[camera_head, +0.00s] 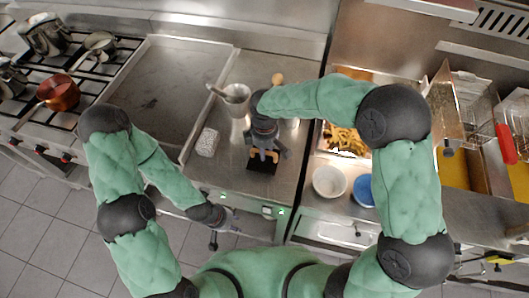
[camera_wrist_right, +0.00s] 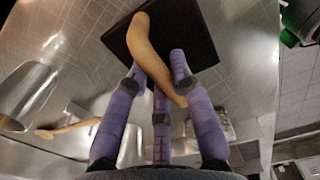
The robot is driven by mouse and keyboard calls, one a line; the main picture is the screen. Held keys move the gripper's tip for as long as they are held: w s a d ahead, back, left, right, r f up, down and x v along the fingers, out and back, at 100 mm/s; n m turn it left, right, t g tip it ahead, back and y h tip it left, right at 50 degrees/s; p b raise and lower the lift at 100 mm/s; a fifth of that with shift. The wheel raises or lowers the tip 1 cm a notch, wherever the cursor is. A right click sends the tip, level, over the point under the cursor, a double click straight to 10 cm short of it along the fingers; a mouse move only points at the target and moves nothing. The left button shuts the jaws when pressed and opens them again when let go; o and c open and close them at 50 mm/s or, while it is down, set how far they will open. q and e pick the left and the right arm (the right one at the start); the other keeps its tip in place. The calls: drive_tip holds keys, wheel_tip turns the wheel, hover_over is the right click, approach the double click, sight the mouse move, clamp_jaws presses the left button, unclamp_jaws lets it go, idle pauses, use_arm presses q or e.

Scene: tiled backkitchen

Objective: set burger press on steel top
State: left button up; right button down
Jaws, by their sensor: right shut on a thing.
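The burger press has a black square plate (camera_head: 262,165) and a curved wooden handle. It is over the steel top (camera_head: 225,165) between the griddle and the fryer side. My right gripper (camera_head: 265,154) reaches down from above and is shut on the handle. In the right wrist view, the purple fingers (camera_wrist_right: 160,88) close around the wooden handle (camera_wrist_right: 150,50), with the black plate (camera_wrist_right: 190,35) beyond. I cannot tell whether the plate touches the steel. My left gripper (camera_head: 232,224) is low by the counter's front edge, apart from the press; its fingers are too small to read.
A metal pot (camera_head: 237,101) with a utensil and a pale textured block (camera_head: 208,142) stand left of the press. A wooden-ended item (camera_head: 277,79) lies behind. The griddle (camera_head: 165,85) is left; a white bowl (camera_head: 329,182) and blue bowl (camera_head: 364,188) are right.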

drive_tip(key=shift+w+f, duration=0.1)
drive_tip(key=shift+f, duration=0.35)
drive_tip(key=shift+f, duration=0.2)
drive_tip(key=c, duration=1.1)
unclamp_jaws()
wheel_tip(320, 180, up, 12)
drive_tip(key=shift+r+p, duration=0.15)
drive_tip(key=shift+p, duration=0.85)
